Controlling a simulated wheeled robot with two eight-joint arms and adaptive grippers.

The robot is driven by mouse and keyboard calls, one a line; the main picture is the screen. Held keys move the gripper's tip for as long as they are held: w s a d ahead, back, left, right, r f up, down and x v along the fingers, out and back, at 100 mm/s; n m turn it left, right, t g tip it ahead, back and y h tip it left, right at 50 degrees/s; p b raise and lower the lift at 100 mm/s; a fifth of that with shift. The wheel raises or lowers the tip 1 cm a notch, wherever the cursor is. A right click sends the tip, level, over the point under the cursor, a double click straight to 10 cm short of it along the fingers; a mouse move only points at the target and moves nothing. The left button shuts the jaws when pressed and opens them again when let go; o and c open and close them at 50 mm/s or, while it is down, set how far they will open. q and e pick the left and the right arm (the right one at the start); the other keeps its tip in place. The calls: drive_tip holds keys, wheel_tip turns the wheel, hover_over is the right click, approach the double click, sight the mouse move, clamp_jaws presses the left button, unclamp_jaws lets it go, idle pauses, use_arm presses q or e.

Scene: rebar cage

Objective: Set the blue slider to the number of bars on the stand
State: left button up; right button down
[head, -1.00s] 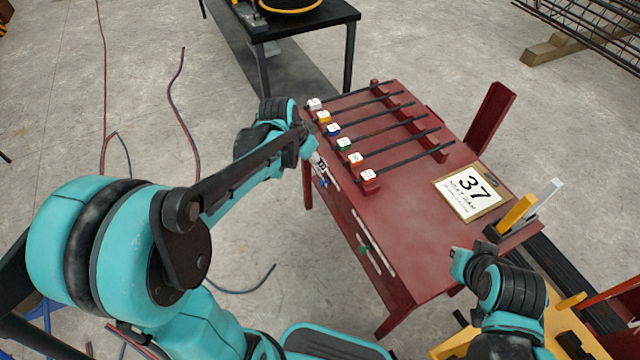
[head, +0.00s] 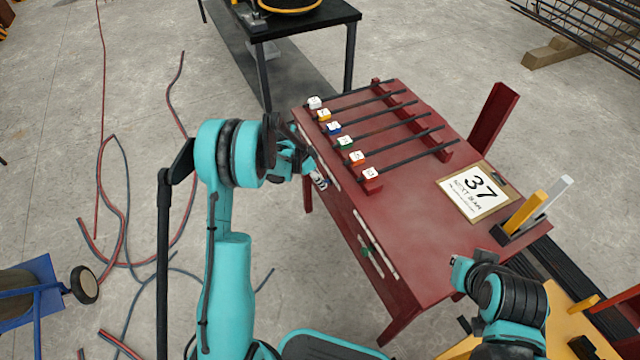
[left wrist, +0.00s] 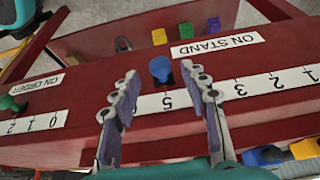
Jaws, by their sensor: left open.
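The blue slider (left wrist: 160,70) is a round knob on the front face of the red table, on the "ON STAND" scale (left wrist: 245,90), close to the 5 mark. My left gripper (left wrist: 158,72) is open, with one finger on each side of the knob and visible gaps. In the head view my left gripper (head: 316,174) is at the table's front edge, and the knob is not clear there. Several dark bars (head: 400,122) lie side by side on the red stand (head: 437,152), with coloured number blocks at their near ends. My right gripper (head: 459,262) is right of the table front; its fingers are unclear.
A green slider (head: 366,252) sits on the separate "ON ORDER" scale (left wrist: 38,122). A clipboard reading 37 (head: 476,192) lies on the tabletop (head: 420,210), near a holder with yellow and white pieces (head: 520,218). A black table (head: 310,25) stands behind. Hoses lie on the left floor.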

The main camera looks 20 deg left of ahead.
use_arm(q)
drive_tip(key=shift+b+x, duration=0.4)
drive_tip(key=shift+x, duration=1.05)
clamp_jaws()
drive_tip(key=shift+s+d, duration=1.85)
drive_tip(key=shift+s, duration=0.1)
unclamp_jaws()
